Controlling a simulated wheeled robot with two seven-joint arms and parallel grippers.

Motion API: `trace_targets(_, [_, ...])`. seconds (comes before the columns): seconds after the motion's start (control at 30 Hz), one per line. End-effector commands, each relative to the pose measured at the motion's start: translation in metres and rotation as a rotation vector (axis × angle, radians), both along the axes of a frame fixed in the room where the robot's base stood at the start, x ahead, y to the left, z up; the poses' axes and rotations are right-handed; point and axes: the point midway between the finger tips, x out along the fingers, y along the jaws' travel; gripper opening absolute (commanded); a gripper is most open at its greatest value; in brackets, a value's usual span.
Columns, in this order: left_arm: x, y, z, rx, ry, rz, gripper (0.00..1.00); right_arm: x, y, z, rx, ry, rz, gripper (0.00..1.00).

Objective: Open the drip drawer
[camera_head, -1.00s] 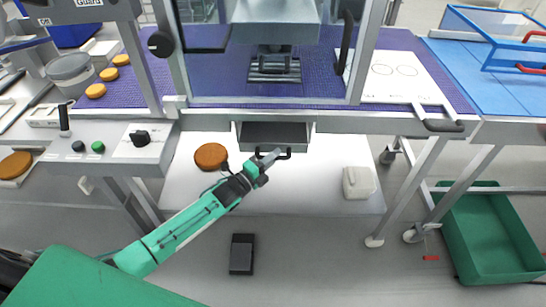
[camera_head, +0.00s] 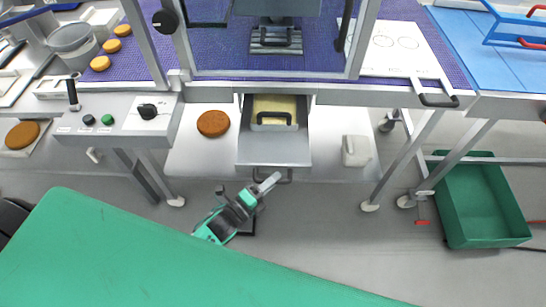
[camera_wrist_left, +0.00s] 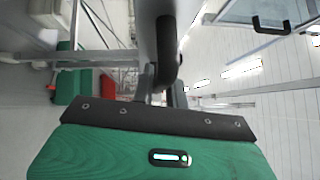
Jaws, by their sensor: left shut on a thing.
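The drip drawer (camera_head: 273,150) is a grey metal drawer under the machine's conveyor, and it stands pulled out toward me. Inside it, toward the back, is a yellowish tray (camera_head: 274,108) with a dark handle. My left gripper (camera_head: 268,179) is at the drawer's front, shut on the dark drawer handle (camera_head: 286,179). In the left wrist view the dark handle (camera_wrist_left: 166,55) shows large between the fingers, whose tips are partly hidden. My right gripper is not in view.
A brown round (camera_head: 213,123) and a white container (camera_head: 355,151) sit on the white shelf (camera_head: 196,165) beneath the machine, on either side of the drawer. A control panel (camera_head: 120,118) is at left. A green bin (camera_head: 480,205) stands on the floor at right.

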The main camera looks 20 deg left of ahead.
Motion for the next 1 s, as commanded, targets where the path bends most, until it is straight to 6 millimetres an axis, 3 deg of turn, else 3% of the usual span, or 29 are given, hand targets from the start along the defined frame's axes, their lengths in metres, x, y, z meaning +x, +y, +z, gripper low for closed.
trace_targets(0.1, [-0.021,-0.006,0.001,0.0,0.002,0.002,0.0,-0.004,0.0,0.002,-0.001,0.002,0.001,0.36])
trace_targets(0.3, [-0.043,-0.012,0.0,0.0,0.001,0.002,0.0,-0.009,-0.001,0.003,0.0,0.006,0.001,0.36])
trace_targets(0.83, [-0.051,-0.014,0.0,0.002,-0.001,0.0,0.0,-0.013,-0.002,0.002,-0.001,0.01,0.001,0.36])
trace_targets(0.87, [-0.051,-0.014,0.0,0.002,-0.001,0.0,0.16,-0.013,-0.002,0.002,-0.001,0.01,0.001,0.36])
trace_targets(0.9, [-0.051,-0.014,0.0,0.002,-0.001,0.0,0.24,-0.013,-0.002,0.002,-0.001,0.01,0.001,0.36])
trace_targets(0.97, [-0.051,-0.014,0.0,0.002,-0.001,0.0,0.36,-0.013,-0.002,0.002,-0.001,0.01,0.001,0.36])
trace_targets(1.0, [-0.051,-0.014,0.0,0.002,-0.001,0.0,0.36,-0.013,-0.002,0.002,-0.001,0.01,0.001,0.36])
